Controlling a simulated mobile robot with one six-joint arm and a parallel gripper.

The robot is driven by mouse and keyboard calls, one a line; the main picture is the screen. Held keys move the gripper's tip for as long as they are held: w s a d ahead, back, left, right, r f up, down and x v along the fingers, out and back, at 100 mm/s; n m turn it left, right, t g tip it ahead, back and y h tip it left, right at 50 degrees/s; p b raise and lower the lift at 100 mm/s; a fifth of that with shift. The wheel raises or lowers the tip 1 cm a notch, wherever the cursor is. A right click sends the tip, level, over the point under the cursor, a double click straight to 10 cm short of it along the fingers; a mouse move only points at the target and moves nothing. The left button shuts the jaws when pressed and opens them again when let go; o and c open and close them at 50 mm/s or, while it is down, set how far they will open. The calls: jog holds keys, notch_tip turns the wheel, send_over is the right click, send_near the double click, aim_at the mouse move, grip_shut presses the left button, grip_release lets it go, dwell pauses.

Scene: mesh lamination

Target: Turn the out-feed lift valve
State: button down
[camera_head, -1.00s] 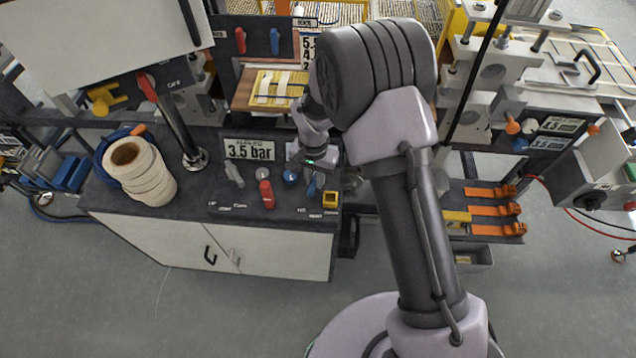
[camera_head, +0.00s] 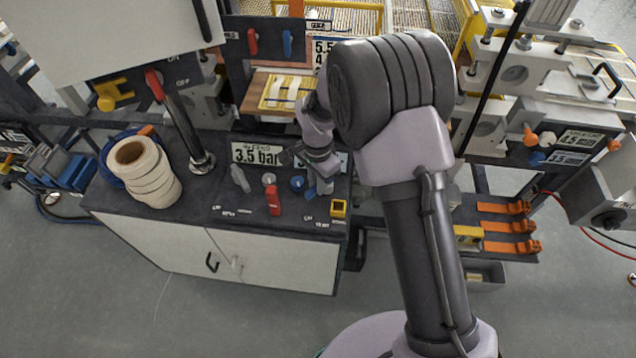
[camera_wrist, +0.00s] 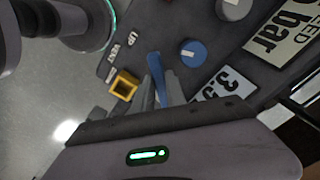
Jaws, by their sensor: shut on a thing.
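A slim blue valve lever (camera_wrist: 158,82) stands on the dark bench top beside the white labels UP and VENT in the wrist view. My gripper (camera_wrist: 165,85) is shut on this lever, with one grey finger on each side of it. In the head view my gripper (camera_head: 322,184) reaches down at the right end of the bench top and hides most of the lever. I cannot read a label that names the valve as out-feed.
Close by are a blue round knob (camera_wrist: 192,53), a yellow square block (camera_wrist: 124,85), a red lever (camera_head: 274,200) and a grey lever (camera_head: 240,179). A 3.5 bar sign (camera_head: 257,154) stands behind. Tape rolls (camera_head: 146,172) and a post (camera_head: 186,132) are at left.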

jog(key=c, duration=1.4)
grip_release()
jog(key=shift+o, duration=0.2)
notch_tip(320, 180, up, 18)
jog(key=p, duration=0.4)
jog(key=shift+f, duration=0.2)
jog(key=s+d+r+n+t+y+b, duration=0.1)
jog(key=s+d+r+t+b, duration=0.1)
jog(key=s+d+r+b, duration=0.35)
jog(key=s+d+r+n+t+y+b, duration=0.1)
jog(key=s+d+r+t+b, duration=0.1)
jog(key=s+d+b, duration=0.4)
jog(key=s+d+f+n+t, duration=0.1)
jog(key=s+f, duration=0.1)
jog(key=s, duration=0.4)
jog(key=s+d+f+n, duration=0.1)
jog(key=s+d+f, duration=0.1)
jog(key=s, duration=0.4)
jog(key=shift+d+t+b, duration=0.2)
jog(key=shift+t+b, duration=0.1)
jog(key=shift+t, duration=0.1)
